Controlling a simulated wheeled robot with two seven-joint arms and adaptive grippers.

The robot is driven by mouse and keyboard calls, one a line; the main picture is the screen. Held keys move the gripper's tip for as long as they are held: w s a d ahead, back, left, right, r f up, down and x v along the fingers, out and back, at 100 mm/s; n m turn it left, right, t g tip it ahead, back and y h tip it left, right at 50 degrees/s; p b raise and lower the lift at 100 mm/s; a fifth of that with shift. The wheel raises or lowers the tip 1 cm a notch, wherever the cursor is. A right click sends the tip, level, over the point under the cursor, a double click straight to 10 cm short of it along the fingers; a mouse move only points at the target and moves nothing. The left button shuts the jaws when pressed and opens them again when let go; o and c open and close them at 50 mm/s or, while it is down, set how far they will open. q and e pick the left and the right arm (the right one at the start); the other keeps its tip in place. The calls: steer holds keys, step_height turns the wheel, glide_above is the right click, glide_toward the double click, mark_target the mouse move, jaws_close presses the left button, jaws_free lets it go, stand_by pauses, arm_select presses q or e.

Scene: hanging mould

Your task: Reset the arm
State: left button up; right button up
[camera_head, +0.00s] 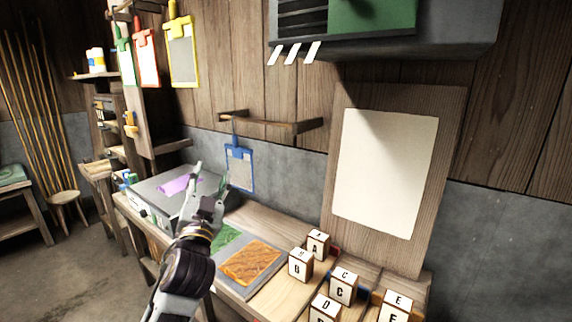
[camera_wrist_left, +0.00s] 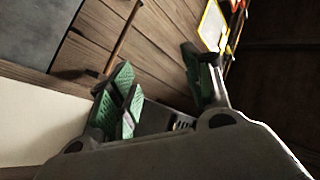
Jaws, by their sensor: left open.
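My left gripper (camera_head: 208,180) is raised above the bench in the head view, its fingers pointing up. It is open, with nothing visible between the fingers. In the left wrist view its green-padded fingers (camera_wrist_left: 165,92) stand wide apart. A blue-framed mould (camera_head: 240,168) hangs from a wooden wall rack (camera_head: 270,123), just right of and beyond the gripper in the picture. Whether gripper and mould touch cannot be told. My right gripper is in neither view.
A grey box machine (camera_head: 160,200) with a purple patch stands on the bench behind my arm. A tray with an orange slab (camera_head: 252,263) and several lettered blocks (camera_head: 300,264) lie to the right. Green, red and yellow frames (camera_head: 182,52) hang upper left.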

arm_select(q)
steer(key=s+a+f+n+g+y, duration=0.1)
steer(key=s+a+f+n+g, duration=0.25)
steer(key=f, duration=1.05)
steer(key=s+a+f+g, duration=0.2)
steer(key=s+f+g, duration=0.3)
steer(key=f, duration=0.9)
steer(key=s+d+f+g+h, duration=0.2)
steer(key=s+f+g, duration=0.9)
steer(key=s+f, duration=0.75)
step_height(320, 180, down, 30)
steer(key=s+a, duration=0.3)
steer(key=s+a+f+g, duration=0.1)
steer(key=s+a+f, duration=0.3)
steer(key=s+f, duration=0.5)
steer(key=s+a+f+m+p, duration=0.1)
steer(key=s+a+f, duration=0.3)
steer(key=s+f, duration=0.6)
steer(key=shift+s+f+g+y+p, duration=0.2)
steer(key=shift+s+g+y+p, duration=0.15)
steer(key=shift+s, duration=0.45)
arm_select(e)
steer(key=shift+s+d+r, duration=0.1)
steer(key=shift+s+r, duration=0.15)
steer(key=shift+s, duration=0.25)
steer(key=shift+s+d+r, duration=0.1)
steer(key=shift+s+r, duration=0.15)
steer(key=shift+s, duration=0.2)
